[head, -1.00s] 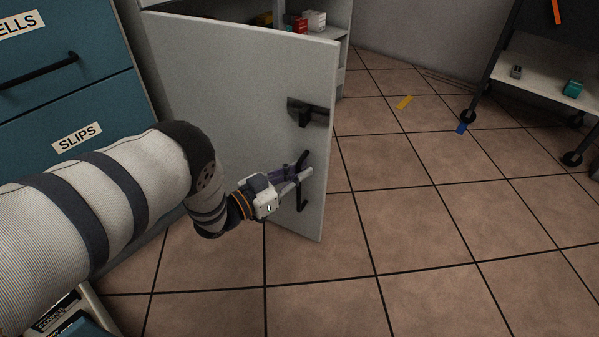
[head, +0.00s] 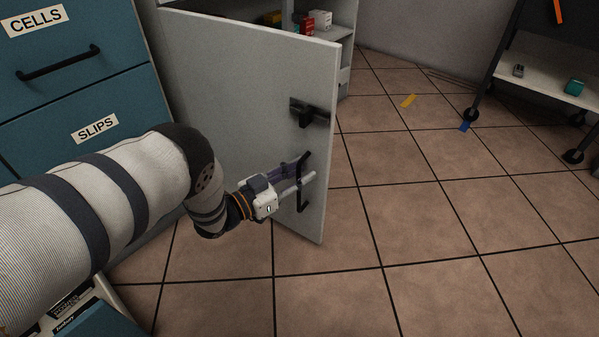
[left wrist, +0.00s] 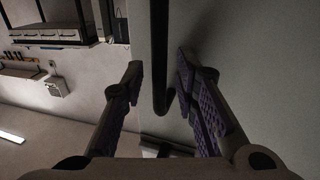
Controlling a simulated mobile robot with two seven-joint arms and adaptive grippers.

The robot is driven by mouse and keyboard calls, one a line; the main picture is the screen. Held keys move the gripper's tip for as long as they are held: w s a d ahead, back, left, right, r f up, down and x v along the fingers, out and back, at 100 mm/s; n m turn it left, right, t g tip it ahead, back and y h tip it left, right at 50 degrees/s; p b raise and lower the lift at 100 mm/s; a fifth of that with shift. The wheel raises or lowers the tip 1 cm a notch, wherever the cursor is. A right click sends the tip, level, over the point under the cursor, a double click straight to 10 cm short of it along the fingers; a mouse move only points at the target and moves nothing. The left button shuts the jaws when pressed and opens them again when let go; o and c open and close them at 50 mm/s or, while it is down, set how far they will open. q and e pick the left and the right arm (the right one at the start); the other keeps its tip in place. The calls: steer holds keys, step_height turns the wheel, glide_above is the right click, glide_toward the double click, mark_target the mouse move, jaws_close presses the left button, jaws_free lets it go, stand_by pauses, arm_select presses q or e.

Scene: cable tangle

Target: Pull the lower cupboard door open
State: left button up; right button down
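The lower cupboard door (head: 240,90) is a pale grey panel. It stands swung open, out over the tiled floor. Its black bar handle (head: 303,200) is upright near the free edge, below a black latch (head: 310,112). My left gripper (head: 307,172) is at the handle. In the left wrist view, the handle (left wrist: 160,80) runs between the two spread fingers (left wrist: 160,85), closer to the right one, with a visible gap on the left. The gripper looks open around the handle; whether the right finger touches it I cannot tell. My right gripper is not in view.
Shelves (head: 344,35) with small boxes (head: 320,20) show behind the door. Blue drawers (head: 60,80) labelled CELLS and SLIPS stand at the left. A wheeled cart (head: 545,85) stands at the far right. The floor right of the door is clear apart from tape scraps (head: 408,100).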

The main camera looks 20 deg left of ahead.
arm_select(q)
steer(key=v, duration=1.2)
steer(key=shift+r, duration=0.1)
